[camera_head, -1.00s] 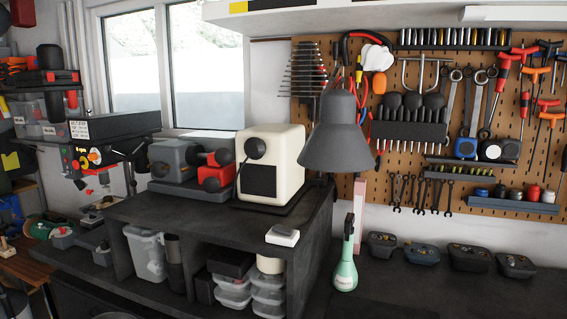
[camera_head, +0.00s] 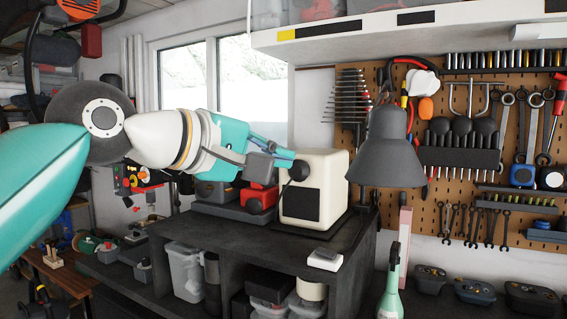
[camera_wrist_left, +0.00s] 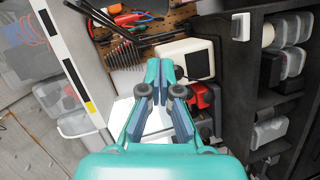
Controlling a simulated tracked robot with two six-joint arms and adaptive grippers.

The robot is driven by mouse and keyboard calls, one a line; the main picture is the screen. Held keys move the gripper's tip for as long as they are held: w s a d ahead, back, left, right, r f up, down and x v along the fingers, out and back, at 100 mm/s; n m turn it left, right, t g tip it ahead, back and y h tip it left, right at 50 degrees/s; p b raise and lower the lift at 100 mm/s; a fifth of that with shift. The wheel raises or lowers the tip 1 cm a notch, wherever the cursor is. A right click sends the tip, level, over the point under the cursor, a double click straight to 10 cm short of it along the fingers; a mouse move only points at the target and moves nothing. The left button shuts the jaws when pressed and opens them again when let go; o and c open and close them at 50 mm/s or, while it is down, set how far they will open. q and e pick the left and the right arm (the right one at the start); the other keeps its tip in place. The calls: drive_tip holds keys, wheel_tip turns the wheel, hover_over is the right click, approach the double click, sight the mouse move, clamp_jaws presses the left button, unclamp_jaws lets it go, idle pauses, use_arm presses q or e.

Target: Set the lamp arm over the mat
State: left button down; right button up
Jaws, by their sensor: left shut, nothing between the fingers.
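The dark grey lamp shade (camera_head: 388,150) hangs right of the cream box in the head view. Its arm is mostly hidden or hard to make out. My left gripper (camera_head: 291,160) reaches in from the left. Its tips appear against the cream box's left edge, apart from the shade. It is shut and empty; the wrist view shows its fingers (camera_wrist_left: 157,78) together. I cannot make out the mat in either current view. My right gripper is not in view.
The cream box (camera_head: 318,188) stands on a dark shelf unit (camera_head: 265,238) with a small white box (camera_head: 325,259). A green bottle (camera_head: 391,285) stands right of the unit. The pegboard (camera_head: 450,185) of tools is behind. A white overhead shelf (camera_head: 350,35) is above.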

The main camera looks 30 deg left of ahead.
use_arm(q)
drive_tip(key=w+d+f+p, duration=0.2)
drive_tip(key=w+d, duration=0.4)
drive_tip(key=w, duration=0.3)
drive_tip(key=shift+w+f, duration=0.15)
drive_tip(key=shift+f, duration=0.35)
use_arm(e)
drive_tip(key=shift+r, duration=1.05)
